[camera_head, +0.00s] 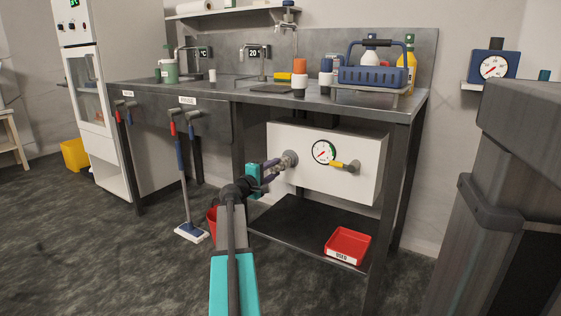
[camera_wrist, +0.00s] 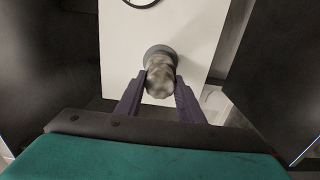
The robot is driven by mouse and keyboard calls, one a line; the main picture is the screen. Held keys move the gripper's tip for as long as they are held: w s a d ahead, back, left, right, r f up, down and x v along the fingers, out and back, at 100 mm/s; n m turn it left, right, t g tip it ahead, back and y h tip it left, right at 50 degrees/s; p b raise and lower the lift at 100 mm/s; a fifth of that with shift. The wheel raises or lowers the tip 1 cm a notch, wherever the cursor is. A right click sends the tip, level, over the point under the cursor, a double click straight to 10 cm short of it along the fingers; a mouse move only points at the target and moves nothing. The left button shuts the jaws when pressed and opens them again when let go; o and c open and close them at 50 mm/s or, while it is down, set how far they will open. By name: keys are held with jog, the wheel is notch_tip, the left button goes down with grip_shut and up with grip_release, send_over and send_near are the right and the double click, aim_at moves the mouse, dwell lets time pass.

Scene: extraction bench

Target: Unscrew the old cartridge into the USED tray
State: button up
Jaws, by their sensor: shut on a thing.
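The old cartridge (camera_wrist: 160,78) is a grey, ribbed cylinder at a round collar on the white panel (camera_wrist: 120,50). In the head view the cartridge (camera_head: 289,158) is at the left part of the white panel (camera_head: 300,180) under the bench. My gripper (camera_head: 277,166) reaches it from the left front. In the wrist view the two dark purple fingers of my gripper (camera_wrist: 160,92) are on either side of the cartridge, shut on it.
A round gauge (camera_head: 323,152) and a yellow-handled valve (camera_head: 345,165) are on the panel, right of the cartridge. A bench leg (camera_head: 384,225) stands right of the tray. The dark lower shelf (camera_head: 290,225) is bare left of the tray. A red bucket (camera_head: 212,221) stands on the floor.

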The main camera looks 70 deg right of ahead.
jog(key=shift+r+n+p, duration=0.15)
jog(key=shift+n+p, duration=0.15)
jog(key=shift+p, duration=0.05)
jog(key=o, duration=1.2)
jog(key=shift+f+b, duration=0.2)
jog(key=shift+b, duration=0.1)
jog(key=shift+f+b, duration=0.1)
jog(key=shift+b, duration=0.4)
jog(key=shift+m+b, duration=0.9)
jog(key=shift+b, duration=0.2)
jog(key=shift+m+b, duration=0.75)
jog(key=shift+m, duration=0.25)
